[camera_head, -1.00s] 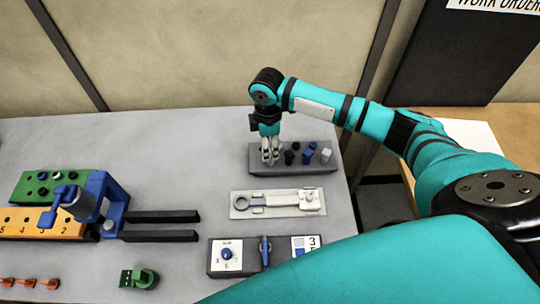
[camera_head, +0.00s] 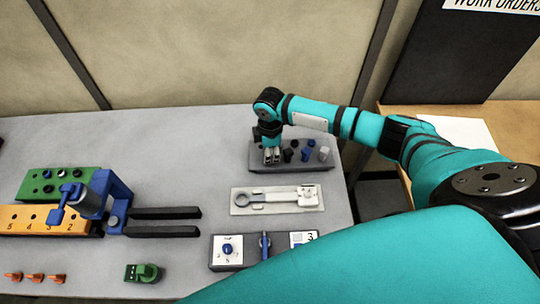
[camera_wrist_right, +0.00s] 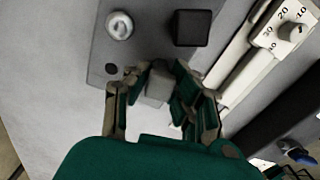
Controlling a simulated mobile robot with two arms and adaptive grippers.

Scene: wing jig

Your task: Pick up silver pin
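The pin block (camera_head: 312,166) is a dark grey bar at the back right of the table. My right gripper (camera_head: 271,156) is at its left end, pointing down. In the right wrist view my right gripper's fingers (camera_wrist_right: 160,82) stand on both sides of a grey, square-topped pin (camera_wrist_right: 157,87), which looks like the silver pin. The fingers look open, with a small gap beside the pin; their lowest tips are partly hidden. A light round-topped pin (camera_wrist_right: 120,25) and a black square pin (camera_wrist_right: 192,28) stand near. My left gripper is not in view.
Dark and blue pins (camera_head: 308,150) and a light pin (camera_head: 324,153) stand on the block right of my gripper. A blue clamp fixture (camera_head: 115,195) is at left. Bare table lies between.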

